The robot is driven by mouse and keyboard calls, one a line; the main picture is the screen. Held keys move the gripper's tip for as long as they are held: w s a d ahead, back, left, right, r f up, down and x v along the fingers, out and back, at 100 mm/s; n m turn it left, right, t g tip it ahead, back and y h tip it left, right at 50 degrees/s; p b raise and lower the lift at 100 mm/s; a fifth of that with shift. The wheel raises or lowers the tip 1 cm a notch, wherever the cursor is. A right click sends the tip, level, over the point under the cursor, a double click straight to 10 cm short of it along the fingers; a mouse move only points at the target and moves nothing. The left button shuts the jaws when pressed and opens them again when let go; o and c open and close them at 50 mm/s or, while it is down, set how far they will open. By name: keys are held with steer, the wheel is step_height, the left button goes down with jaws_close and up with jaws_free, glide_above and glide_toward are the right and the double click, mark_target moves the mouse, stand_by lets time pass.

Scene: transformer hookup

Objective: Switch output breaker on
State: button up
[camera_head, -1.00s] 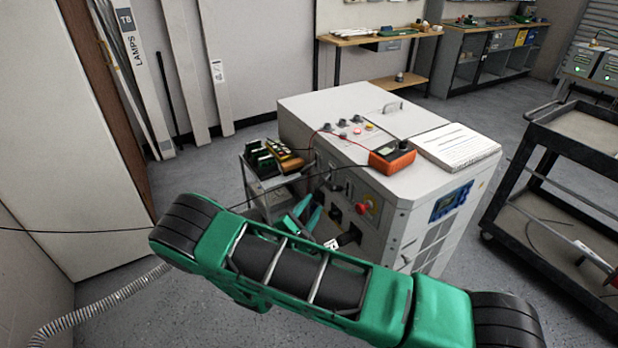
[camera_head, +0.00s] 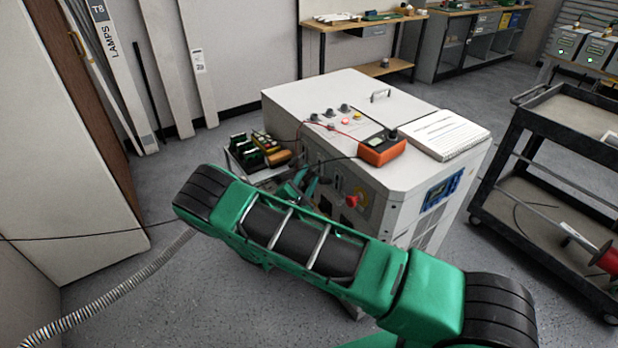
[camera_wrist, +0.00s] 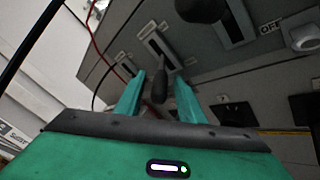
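A light grey cabinet (camera_head: 405,205) carries switches on its front panel. In the wrist view a dark lever handle (camera_wrist: 160,88) sticks out of a slotted switch plate (camera_wrist: 158,45). My gripper (camera_wrist: 161,78) has its two teal fingers apart, one on each side of this handle. I cannot tell whether either finger touches it. A larger dark handle (camera_wrist: 201,8) is above, beside a plate marked OFF (camera_wrist: 270,27). No label naming the output breaker is readable. In the head view my gripper (camera_head: 303,184) is at the panel, partly hidden by my arm.
An orange meter (camera_head: 382,151) and a paper stack (camera_head: 445,134) lie on the cabinet top. Red and black leads cross near the panel. A red stop button (camera_head: 354,201) sits right of my gripper. A small cart (camera_head: 235,166) is left, a dark trolley (camera_head: 540,185) right.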

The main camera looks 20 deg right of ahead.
steer(key=shift+w+d, duration=0.2)
jaws_close()
